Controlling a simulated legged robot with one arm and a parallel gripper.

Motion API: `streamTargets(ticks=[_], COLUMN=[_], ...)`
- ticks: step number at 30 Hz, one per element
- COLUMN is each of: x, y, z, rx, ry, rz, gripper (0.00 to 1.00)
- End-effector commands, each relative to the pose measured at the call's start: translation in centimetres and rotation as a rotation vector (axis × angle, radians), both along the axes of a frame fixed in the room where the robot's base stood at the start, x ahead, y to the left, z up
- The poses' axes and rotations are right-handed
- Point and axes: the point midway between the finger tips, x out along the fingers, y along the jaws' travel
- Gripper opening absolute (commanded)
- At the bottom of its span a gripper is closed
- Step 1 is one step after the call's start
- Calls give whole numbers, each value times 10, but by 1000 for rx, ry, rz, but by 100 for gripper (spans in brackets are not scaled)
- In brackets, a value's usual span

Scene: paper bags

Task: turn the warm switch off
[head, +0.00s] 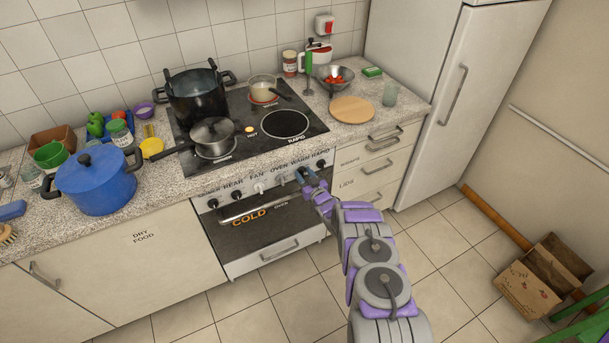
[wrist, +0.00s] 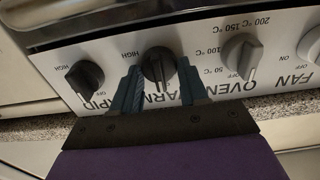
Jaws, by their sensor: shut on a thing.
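The warm switch (wrist: 158,63) is a black round knob on the stove's white front panel, with the WARM label partly covered below it in the upside-down wrist view. My gripper (wrist: 158,76) has one finger on each side of the knob and is shut on it. In the head view my gripper (head: 305,176) reaches the panel near its right end and hides the knob. The exact angle of the knob's pointer is hard to tell.
In the wrist view the black rapid knob (wrist: 85,77) is close on the left and the grey oven knob (wrist: 242,57) close on the right. Floor in front is clear.

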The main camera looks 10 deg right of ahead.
Motion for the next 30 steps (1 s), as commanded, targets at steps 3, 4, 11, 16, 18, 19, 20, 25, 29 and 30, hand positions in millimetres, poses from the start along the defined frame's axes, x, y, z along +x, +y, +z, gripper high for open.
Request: streamTargets(ticks=[3,4,11,16,18,19,20,25,29,30], x=[-1,-1,-1,-1,-1,-1,-1,-2,-8,-12], y=[0,0,0,0,0,0,0,-1,-3,-4], z=[-2,-2,-2,-1,0,0,0,0,0,0], rx=[-2,-2,-1,-1,0,0,-1,0,-1,-1], ry=[3,3,4,2,1,1,1,1,2,2], rz=[-1,-1,-1,0,0,0,0,0,0,0], gripper=[13,13,49,66,67,67,67,67,67,67])
